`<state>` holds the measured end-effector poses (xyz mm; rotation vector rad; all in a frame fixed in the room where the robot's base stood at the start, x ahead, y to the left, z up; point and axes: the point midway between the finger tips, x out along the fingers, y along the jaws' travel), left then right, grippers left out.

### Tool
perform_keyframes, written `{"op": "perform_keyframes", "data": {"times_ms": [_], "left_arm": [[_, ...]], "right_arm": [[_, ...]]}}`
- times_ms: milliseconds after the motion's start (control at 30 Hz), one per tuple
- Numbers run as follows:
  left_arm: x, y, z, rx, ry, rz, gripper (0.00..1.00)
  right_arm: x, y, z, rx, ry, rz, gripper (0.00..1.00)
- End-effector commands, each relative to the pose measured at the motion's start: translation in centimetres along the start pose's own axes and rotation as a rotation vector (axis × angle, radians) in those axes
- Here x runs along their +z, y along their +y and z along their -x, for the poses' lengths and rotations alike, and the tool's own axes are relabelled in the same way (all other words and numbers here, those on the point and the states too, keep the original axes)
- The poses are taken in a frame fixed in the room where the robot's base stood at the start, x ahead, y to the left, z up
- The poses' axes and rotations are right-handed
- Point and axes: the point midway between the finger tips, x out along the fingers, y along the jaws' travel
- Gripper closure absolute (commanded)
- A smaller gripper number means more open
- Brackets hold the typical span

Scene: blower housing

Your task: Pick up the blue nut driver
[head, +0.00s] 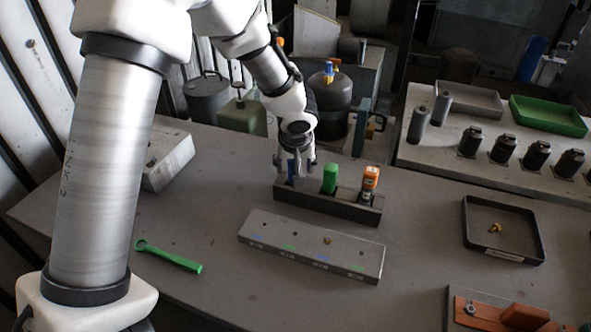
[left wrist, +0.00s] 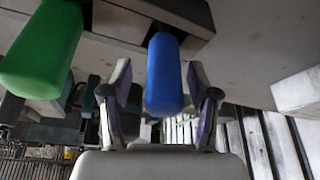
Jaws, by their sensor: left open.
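The blue nut driver (left wrist: 163,75) stands in a dark holder; in the left wrist view its handle lies between the two open fingers of my left gripper (left wrist: 160,105), with a gap visible on both sides. In the head view my left gripper (head: 295,170) is over the left end of the holder (head: 325,208), and only a sliver of the blue handle (head: 291,172) shows between the fingers. A green-handled driver (head: 330,179) and an orange-handled one (head: 369,183) stand to the right in the same holder. My right gripper is not in view.
A grey block with small holes and coloured marks (head: 300,246) lies in front of the holder. A green wrench (head: 170,257) lies at left. A black tray (head: 503,250) with small brass parts is at right. A grey block (head: 168,160) sits behind at left.

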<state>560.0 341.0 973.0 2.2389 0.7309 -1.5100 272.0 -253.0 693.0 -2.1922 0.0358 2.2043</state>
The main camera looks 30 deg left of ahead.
Motion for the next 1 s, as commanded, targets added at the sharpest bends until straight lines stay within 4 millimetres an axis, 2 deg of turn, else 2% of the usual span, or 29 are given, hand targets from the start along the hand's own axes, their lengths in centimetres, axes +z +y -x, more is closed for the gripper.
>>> {"op": "perform_keyframes", "data": {"times_ms": [167, 200, 367, 767, 867, 1000], "left_arm": [[-0.1, 0.0, -0.1, 0.001, 0.002, 0.0, 0.4], [-0.1, 0.0, -0.1, 0.001, 0.002, 0.0, 0.43], [-0.1, 0.0, -0.1, 0.001, 0.002, 0.0, 1.0], [-0.1, 0.0, 0.1, 0.001, 0.0, 0.001, 1.0], [-0.5, 0.0, 0.9, 0.001, 0.002, 0.001, 1.0], [-1.4, 0.1, 3.1, 0.003, 0.005, 0.003, 1.0]], "right_arm": [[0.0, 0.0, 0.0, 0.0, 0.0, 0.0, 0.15], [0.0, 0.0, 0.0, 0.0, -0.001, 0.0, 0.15], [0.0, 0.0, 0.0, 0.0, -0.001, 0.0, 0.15], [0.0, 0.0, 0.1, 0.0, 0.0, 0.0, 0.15], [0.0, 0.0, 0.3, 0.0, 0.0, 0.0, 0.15], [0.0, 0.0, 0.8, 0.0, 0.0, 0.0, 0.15]]}}
